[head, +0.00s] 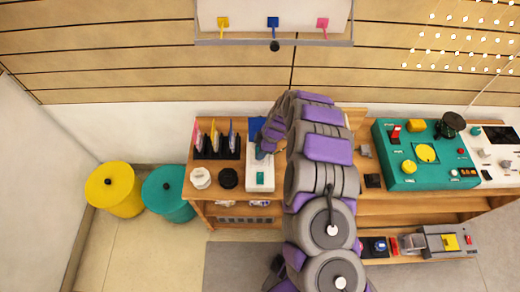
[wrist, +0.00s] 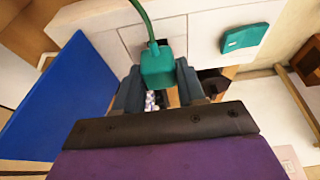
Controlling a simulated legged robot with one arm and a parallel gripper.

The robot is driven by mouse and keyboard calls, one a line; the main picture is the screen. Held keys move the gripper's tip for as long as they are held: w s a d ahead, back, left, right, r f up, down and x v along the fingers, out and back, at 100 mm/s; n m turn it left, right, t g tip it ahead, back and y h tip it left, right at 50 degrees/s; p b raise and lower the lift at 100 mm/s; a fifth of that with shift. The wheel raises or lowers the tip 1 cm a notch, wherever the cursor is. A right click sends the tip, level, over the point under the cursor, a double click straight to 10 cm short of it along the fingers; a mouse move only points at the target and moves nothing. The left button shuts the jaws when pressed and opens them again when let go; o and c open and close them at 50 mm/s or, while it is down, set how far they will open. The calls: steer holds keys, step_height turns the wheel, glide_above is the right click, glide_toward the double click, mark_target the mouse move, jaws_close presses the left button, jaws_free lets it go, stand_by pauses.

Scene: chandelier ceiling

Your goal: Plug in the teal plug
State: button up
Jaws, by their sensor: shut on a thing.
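The teal plug (wrist: 157,68) sits between the two fingers of my gripper (wrist: 158,88) in the wrist view, and the gripper is shut on it. A green cord (wrist: 143,18) runs up from the plug. White panels lie behind it. A separate teal piece (wrist: 244,38) is on the white surface to the right in the wrist view. In the head view my gripper (head: 266,148) is at the left part of the bench, over a white strip or box (head: 260,181). I cannot tell which opening, if any, the plug faces.
A blue panel (wrist: 75,105) stands close left of my gripper. A black rack (head: 216,148) with coloured upright items is left of the arm. A teal control panel (head: 427,176) is at right. Yellow (head: 121,200) and teal (head: 168,205) bins stand on the floor at left.

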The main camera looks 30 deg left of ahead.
steer(key=shift+f, duration=0.55)
stand_by(0.4)
steer(key=o, duration=1.5)
steer(key=shift+r, duration=3.8)
jaws_close()
steer(key=shift+w+d, duration=0.15)
steer(key=shift+d, duration=0.05)
